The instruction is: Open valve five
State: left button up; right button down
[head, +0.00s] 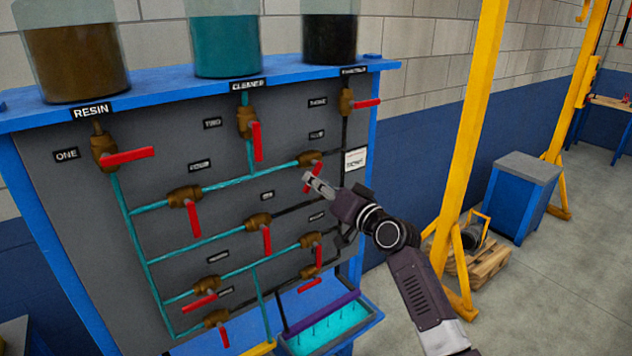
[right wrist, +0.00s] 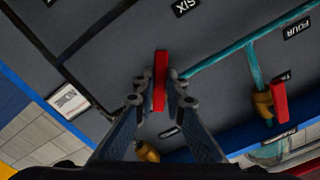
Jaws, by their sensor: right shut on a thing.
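Valve five has a brass body (head: 312,158) on the upper right of the grey panel, on a pipe that is teal to its left. Its red handle (head: 317,171) points down across the pipe. My right gripper (head: 311,181) is at this handle and shut on it. In the right wrist view the red handle (right wrist: 160,80) stands between the two fingers (right wrist: 160,95). The brass body is mostly hidden there behind a finger. The small label above valve five (head: 317,134) is hard to read. My left gripper is not in view.
Valve four (head: 184,196) is left on the same pipe, its handle down. Valve three (head: 347,102) is above and valve six (head: 258,221) below left. A teal-filled tray (head: 330,329) sits under the panel. A yellow post (head: 470,130) stands to the right.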

jog(key=c, duration=2)
grip_release()
jog(key=shift+o, duration=0.2)
jog(key=shift+s+d, duration=0.1)
jog(key=v, duration=1.1)
jog(key=shift+s+d, duration=0.2)
jog(key=shift+s, duration=0.15)
